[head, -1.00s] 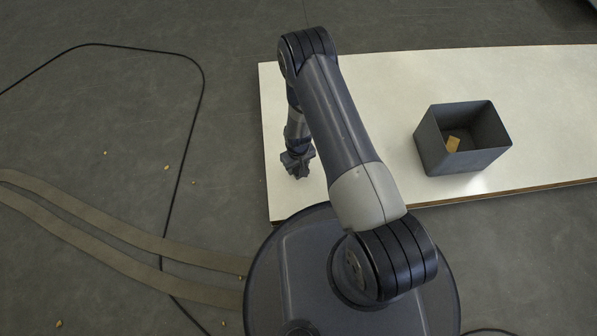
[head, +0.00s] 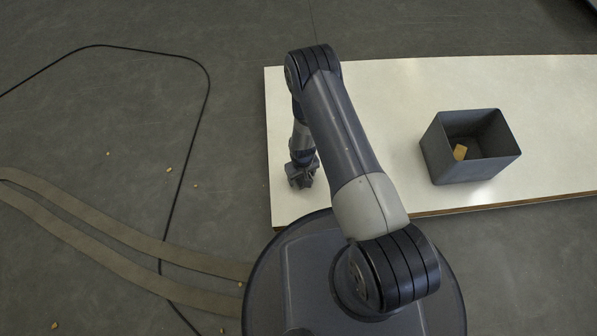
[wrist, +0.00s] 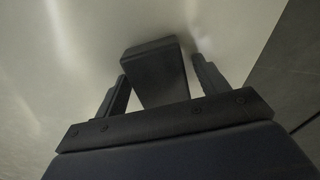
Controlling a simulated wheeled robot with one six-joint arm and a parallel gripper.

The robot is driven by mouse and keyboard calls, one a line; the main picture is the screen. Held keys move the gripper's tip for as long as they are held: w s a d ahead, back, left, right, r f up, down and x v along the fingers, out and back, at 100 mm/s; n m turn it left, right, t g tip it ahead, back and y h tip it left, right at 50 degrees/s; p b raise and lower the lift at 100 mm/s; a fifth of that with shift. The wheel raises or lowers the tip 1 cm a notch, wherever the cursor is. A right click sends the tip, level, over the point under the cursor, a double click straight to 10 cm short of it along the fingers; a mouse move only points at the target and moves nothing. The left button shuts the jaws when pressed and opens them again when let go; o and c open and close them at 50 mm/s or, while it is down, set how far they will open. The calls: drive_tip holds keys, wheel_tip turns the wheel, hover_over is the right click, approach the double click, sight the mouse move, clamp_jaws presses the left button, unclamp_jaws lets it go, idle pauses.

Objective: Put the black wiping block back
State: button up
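The black wiping block (wrist: 155,75) shows in the wrist view between the two fingers of my gripper (wrist: 162,70), against the pale table top. A narrow gap shows between the block and the right finger, so the fingers stand apart around it. In the head view my gripper (head: 302,175) points down low over the near left part of the white table (head: 375,100). There I cannot make out the block. Whether the block touches the table is unclear.
A dark grey open box (head: 470,168) stands on the table to the right, with a small tan piece (head: 460,152) inside. The table between my arm and the box is clear. A black cable (head: 190,150), flat brown straps (head: 110,228) and small tan crumbs lie on the floor.

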wheel_tip(320, 180, up, 12)
drive_tip(key=p, duration=0.5)
drive_tip(key=shift+r, duration=0.25)
drive_tip(key=shift+f, duration=0.15)
wheel_tip(320, 180, down, 13)
drive_tip(key=b, duration=0.5)
drive_tip(key=shift+r+p, duration=0.6)
drive_tip(key=shift+r, duration=0.85)
